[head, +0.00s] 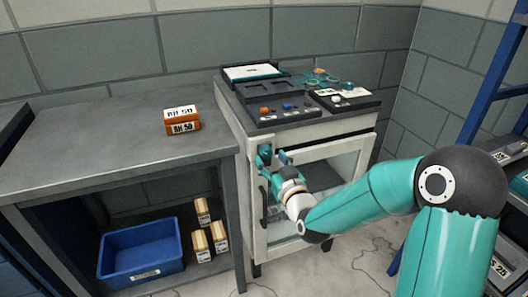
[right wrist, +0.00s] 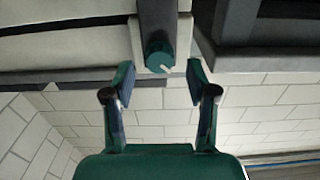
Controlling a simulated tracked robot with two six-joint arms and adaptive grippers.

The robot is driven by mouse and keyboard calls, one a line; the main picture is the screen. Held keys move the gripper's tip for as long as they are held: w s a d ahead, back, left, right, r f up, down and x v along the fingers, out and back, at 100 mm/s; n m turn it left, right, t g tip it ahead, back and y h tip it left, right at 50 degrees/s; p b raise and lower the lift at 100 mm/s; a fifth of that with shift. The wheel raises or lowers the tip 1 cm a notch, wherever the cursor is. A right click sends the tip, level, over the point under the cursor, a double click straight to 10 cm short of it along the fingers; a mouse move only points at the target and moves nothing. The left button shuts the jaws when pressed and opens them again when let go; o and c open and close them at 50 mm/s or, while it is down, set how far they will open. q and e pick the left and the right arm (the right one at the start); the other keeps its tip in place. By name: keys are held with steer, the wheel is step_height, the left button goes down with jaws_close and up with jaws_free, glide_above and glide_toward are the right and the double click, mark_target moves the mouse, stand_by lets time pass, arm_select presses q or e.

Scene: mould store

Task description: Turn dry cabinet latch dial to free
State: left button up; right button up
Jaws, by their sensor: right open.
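The dry cabinet (head: 322,138) is a pale box with a glazed front, standing right of the grey bench. Its latch dial (right wrist: 158,54) is a short teal cylinder with a small white mark at its lower right edge in the right wrist view. In the head view the dial is hard to tell from my gripper. My right gripper (head: 275,157) is at the upper left of the cabinet front. In the right wrist view my gripper (right wrist: 160,78) is open, with the dial between and just beyond its fingertips. I see no contact. My left gripper is not in view.
Trays (head: 270,110) with small parts lie on the cabinet top. An orange labelled box (head: 182,127) sits on the bench (head: 90,140). Below it are a blue bin (head: 140,270) and small wooden-looking blocks (head: 200,246). A blue rack upright (head: 492,75) stands at the right.

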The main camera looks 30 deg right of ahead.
mark_target(266, 158)
steer(key=shift+x, duration=1.5)
